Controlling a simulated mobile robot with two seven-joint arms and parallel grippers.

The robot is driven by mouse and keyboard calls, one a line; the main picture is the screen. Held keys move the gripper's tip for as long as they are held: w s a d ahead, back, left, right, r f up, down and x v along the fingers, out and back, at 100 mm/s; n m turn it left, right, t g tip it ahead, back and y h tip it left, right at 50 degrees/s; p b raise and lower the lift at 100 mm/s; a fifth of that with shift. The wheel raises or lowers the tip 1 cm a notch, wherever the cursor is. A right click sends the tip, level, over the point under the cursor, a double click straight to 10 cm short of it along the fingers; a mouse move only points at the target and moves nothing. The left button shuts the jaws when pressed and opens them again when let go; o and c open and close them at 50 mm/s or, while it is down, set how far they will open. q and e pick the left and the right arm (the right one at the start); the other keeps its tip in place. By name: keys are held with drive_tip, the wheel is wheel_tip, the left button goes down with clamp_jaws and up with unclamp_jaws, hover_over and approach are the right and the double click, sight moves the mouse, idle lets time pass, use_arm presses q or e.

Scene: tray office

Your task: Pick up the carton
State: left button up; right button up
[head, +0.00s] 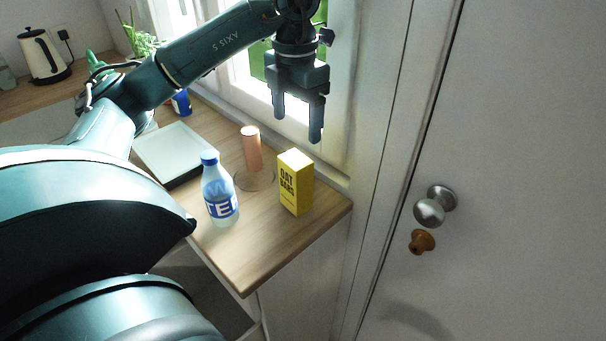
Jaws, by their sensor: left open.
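The carton (295,183) is a small yellow box with dark "OAT BARS" lettering. It stands upright near the right end of the wooden counter. My left gripper (298,124) hangs above the counter with its two fingers pointing down. It is open and empty, and in the picture it is above the carton, apart from it. My right gripper is not in view.
A water bottle (220,190) with a blue cap stands left of the carton. A copper-coloured cylinder (251,149) stands behind, near a round mark or coaster. A flat pale tray (172,148) lies further left. A white door with a knob (431,210) is at right.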

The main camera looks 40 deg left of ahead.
sight(295, 159)
use_arm(q)
wheel_tip(295, 159, down, 6)
drive_tip(key=shift+s+f+b, duration=0.15)
drive_tip(key=shift+f+b, duration=0.1)
drive_tip(key=shift+b, duration=0.6)
drive_tip(key=shift+s+d+f+p, duration=0.15)
drive_tip(key=shift+f+p, duration=0.25)
drive_tip(key=shift+f, duration=2.25)
drive_tip(key=shift+c, duration=0.3)
drive_tip(key=c, duration=1.2)
